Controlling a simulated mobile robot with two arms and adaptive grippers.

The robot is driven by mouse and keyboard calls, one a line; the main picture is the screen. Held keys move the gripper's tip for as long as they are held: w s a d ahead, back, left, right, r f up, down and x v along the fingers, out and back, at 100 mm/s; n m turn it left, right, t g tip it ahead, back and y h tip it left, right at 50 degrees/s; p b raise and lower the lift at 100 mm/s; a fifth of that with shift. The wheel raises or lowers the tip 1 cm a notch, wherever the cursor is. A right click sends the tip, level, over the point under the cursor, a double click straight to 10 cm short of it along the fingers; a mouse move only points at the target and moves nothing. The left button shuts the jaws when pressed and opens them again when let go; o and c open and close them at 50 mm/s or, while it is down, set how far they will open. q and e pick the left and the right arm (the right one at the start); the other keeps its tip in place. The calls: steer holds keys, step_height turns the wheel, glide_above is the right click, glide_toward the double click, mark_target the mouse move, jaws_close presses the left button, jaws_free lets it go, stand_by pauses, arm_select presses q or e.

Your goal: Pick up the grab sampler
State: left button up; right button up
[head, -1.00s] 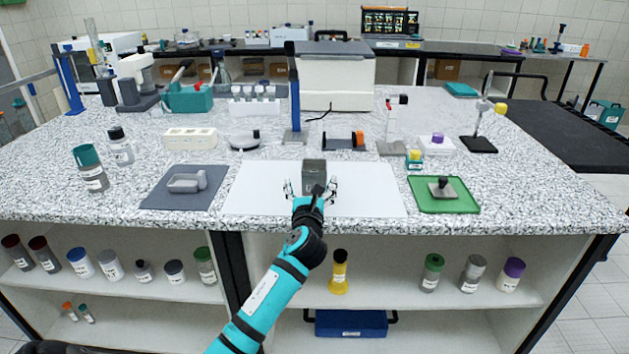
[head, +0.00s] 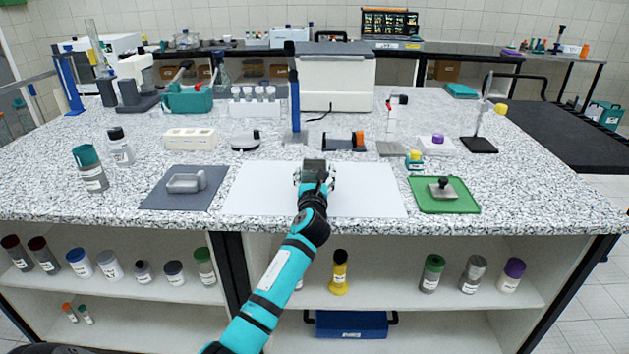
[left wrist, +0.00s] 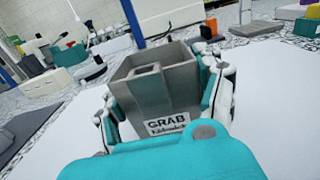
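The grab sampler is a grey, open-topped box (head: 314,165) standing on the white sheet (head: 250,190) in the middle of the bench. In the left wrist view the grab sampler (left wrist: 158,90) shows a white label with "GRAB" on its near face. My left gripper (head: 315,176) is around it from the near side, with one finger along each side. In the left wrist view the fingers of my left gripper (left wrist: 165,100) appear to press against both sides. The finger pads are partly hidden. The box seems to rest on the sheet. My right gripper is out of view.
A grey mat with a grey dish (head: 186,182) lies to the left. A green tray (head: 455,205) with a black-knobbed tool lies to the right. A blue post (head: 295,100) and an orange-and-black device (head: 345,142) stand behind. The white sheet is otherwise clear.

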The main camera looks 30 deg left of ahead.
arm_select(q)
steer(key=c, duration=0.9)
steer(key=shift+r, duration=0.1)
steer(key=shift+c, duration=0.2)
steer(key=shift+r, duration=0.1)
